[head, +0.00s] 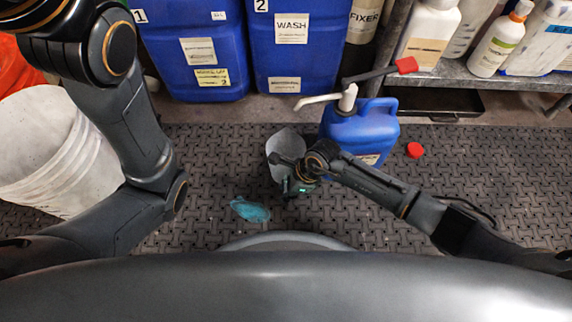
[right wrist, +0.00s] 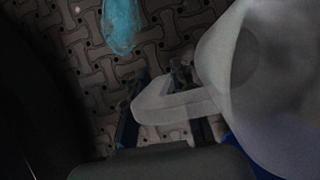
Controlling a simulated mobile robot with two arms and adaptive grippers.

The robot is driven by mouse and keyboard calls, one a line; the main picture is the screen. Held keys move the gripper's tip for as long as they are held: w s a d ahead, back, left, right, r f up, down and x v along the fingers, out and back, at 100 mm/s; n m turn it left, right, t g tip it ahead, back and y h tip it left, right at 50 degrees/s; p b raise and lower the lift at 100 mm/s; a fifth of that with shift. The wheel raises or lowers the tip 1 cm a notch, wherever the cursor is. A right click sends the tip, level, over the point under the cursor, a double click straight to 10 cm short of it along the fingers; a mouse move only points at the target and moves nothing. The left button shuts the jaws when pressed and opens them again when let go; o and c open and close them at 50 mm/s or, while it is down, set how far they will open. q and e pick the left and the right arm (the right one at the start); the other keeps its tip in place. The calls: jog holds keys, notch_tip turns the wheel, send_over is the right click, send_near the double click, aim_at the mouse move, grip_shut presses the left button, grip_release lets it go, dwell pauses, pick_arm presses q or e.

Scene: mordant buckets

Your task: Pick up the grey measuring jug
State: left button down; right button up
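The grey measuring jug (head: 285,145) stands on the dark mat, just left of the blue jerrycan, with my right gripper (head: 294,184) at its near side. In the right wrist view the translucent jug (right wrist: 262,80) fills the right side, its handle (right wrist: 165,105) pointing left. My right gripper's fingers (right wrist: 160,85) stand apart at the handle, one on either side of part of it; I see no firm grip. My left arm comes in from the left, but its gripper is outside the head view.
A blue jerrycan (head: 362,132) with a pump stands right of the jug, a red cap (head: 415,150) beyond it. A teal cloth-like item (head: 250,210) lies on the mat (head: 215,150). A white bucket (head: 50,150) is left; blue drums (head: 292,60) stand behind. A shelf (head: 470,75) holds bottles.

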grip_shut()
jog(key=shift+r, duration=0.15)
dwell(0.4)
